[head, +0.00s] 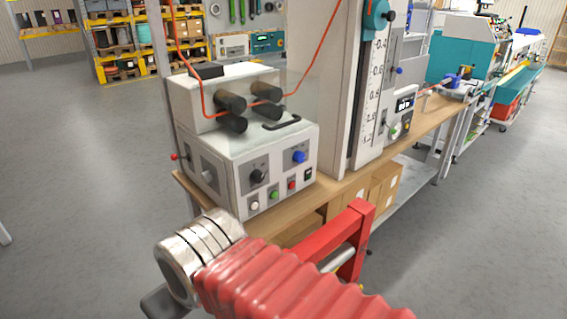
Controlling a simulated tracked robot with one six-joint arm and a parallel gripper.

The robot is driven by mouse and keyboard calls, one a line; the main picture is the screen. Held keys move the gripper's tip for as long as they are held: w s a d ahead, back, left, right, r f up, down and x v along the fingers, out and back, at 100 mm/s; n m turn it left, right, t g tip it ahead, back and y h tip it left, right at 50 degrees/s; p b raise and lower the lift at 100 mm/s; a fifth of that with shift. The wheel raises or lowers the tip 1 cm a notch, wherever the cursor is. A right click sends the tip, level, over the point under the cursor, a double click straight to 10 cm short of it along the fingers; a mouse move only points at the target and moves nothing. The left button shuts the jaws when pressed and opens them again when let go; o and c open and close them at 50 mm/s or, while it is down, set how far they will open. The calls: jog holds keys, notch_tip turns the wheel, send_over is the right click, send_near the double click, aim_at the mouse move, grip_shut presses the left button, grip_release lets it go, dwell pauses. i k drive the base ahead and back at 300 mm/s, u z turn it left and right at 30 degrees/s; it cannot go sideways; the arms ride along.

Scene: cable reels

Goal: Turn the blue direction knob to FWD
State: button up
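The blue direction knob (299,157) sits at the upper right of the front panel of a white control box (232,160) on the wooden bench. Its labels are too small to read, so I cannot tell which way it is set. My arm, with a red bellows sleeve and metal rings, reaches in from the bottom. Its end is in front of and below the box, well apart from the knob. Of my gripper (168,301), only a dark grey part seems to show at the lower left; its fingertips are not clear.
A black knob (258,176) is left of the blue one, with small coloured buttons (274,195) and a black switch (308,174) below. Black rollers (231,102) and an orange cable run above. A tall scaled column (372,90) stands right. Cardboard boxes (384,184) lie under the bench top (345,183).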

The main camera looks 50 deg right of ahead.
aim_at(299, 157)
jog(key=u, duration=0.75)
jog(key=k, duration=1)
jog(key=z, duration=1)
jog(key=i, duration=1)
jog(key=z, duration=0.05)
